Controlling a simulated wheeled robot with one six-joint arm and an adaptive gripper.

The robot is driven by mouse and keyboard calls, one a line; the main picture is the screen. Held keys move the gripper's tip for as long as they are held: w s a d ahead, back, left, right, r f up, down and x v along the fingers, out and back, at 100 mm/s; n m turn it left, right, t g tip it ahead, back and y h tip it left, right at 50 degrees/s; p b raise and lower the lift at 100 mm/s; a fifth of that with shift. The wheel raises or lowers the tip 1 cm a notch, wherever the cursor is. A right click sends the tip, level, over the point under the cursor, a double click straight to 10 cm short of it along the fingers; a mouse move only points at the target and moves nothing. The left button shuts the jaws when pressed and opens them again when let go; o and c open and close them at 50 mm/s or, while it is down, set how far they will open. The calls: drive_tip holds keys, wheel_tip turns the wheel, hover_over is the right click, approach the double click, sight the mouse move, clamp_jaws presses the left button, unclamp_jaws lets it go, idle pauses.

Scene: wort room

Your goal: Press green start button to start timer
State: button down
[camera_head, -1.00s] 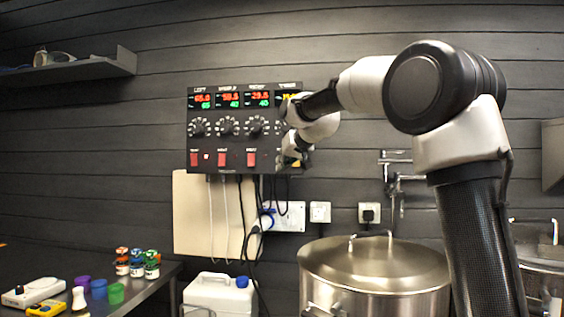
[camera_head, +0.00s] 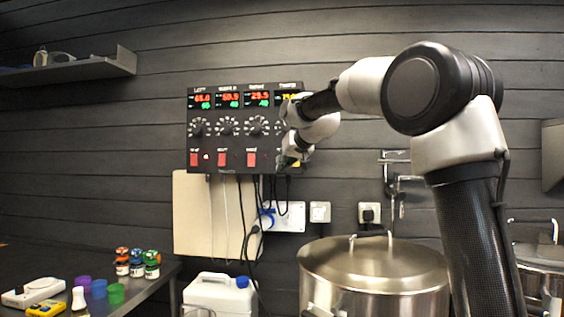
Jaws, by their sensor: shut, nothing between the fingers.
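The black control panel (camera_head: 213,148) hangs on the dark plank wall, with lit red and green displays, several round knobs and red switches along its lower part. My gripper (camera_head: 287,163) is shut and empty at the panel's lower right corner, below the timer display (camera_head: 287,97). A small yellow patch (camera_head: 297,164) shows beside the fingertips. The green start button cannot be made out; my gripper and wrist cover that part of the panel. I cannot tell whether the fingertips touch the panel.
Cables hang below the panel past a beige board (camera_head: 190,215) and wall sockets (camera_head: 319,212). A lidded steel kettle (camera_head: 375,270) stands below my arm. A white canister (camera_head: 215,297) and a bench with small bottles (camera_head: 137,264) are at lower left. A shelf (camera_head: 100,67) is at upper left.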

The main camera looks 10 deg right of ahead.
drive_tip(key=shift+w+d, duration=0.1)
drive_tip(key=shift+w, duration=0.05)
idle(0.4)
drive_tip(key=shift+w+d, duration=0.1)
drive_tip(key=shift+w, duration=0.15)
drive_tip(key=shift+w+d, duration=0.1)
drive_tip(key=shift+w, duration=0.25)
idle(0.6)
drive_tip(key=shift+s, duration=0.15)
drive_tip(key=shift+s+a, duration=0.3)
drive_tip(key=shift+s, duration=0.3)
drive_tip(key=s, duration=0.1)
drive_tip(key=s+a, duration=0.1)
drive_tip(key=s, duration=0.1)
drive_tip(key=s+a, duration=0.1)
drive_tip(key=shift+s, duration=0.3)
idle(0.3)
idle(0.6)
